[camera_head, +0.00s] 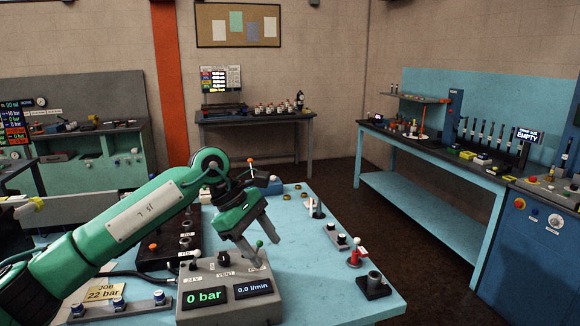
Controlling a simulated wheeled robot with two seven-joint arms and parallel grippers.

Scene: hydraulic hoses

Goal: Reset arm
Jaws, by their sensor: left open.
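My green left arm (125,215) comes in from the left over the light blue bench. Its gripper (267,250) is open and hangs over the back right of a grey control box (228,302). I see nothing held between its fingers. The box displays read "0 bar" and "0.0 l/min". A small lever with a pale green ball (259,244) shows by the fingertips; I cannot tell whether they touch. My right gripper is out of view.
A dark manifold block (157,258) stands behind the box, partly hidden by my arm. A red fitting (354,258) and a black socket block (374,286) are at the right. The bench top (315,285) is mostly clear right of the box. A "JOB 22 bar" card (104,293) lies left.

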